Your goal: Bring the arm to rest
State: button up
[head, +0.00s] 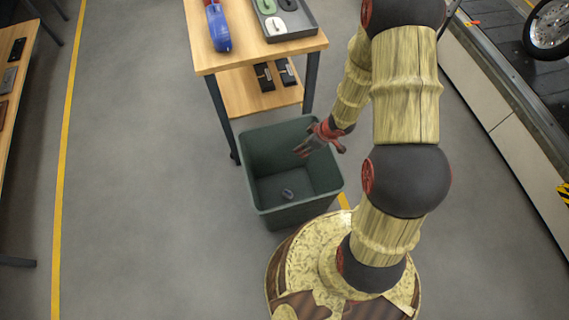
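My arm reaches up from my base at the bottom and bends over toward the left. My gripper (301,152), dark grey and red, hangs over the right part of a dark green open bin (263,209). I see nothing held in it, but the fingers are too small to tell whether they are apart. A small dark object (288,194) lies on the floor of the bin, below the gripper and apart from it.
A wooden table (219,55) behind the bin holds a blue object (218,28) and a grey tray (306,28). Dark boxes (264,76) lie on its lower shelf. A conveyor (494,57) with a wheel (548,28) stands right. Floor at left is clear.

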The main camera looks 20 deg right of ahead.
jog(key=s+d+m+g+h, duration=0.25)
jog(key=s+d, duration=0.25)
jog(key=d, duration=0.3)
jog(key=s+d+r+m+h, duration=0.1)
jog(key=s+d+r+h, duration=0.1)
jog(key=r, duration=0.4)
jog(key=s+d+r+m+h, duration=0.1)
jog(key=s+d+r+m, duration=0.1)
jog(key=r, duration=0.3)
jog(key=s+a+r+m+t, duration=0.1)
jog(key=s+a+r, duration=0.2)
jog(key=r, duration=0.7)
jog(key=s+a+r+m+t+y, duration=0.1)
jog(key=s+a+r+t, duration=0.1)
jog(key=a+r, duration=0.5)
jog(key=s+a+r+m+t+y, duration=0.1)
jog(key=s+a+r, duration=0.2)
jog(key=r, duration=1.2)
jog(key=shift+s+a+t, duration=0.35)
jog(key=shift+s+a, duration=0.05)
jog(key=shift+a, duration=0.8)
jog(key=shift+y, duration=0.25)
jog(key=shift+c, duration=0.6)
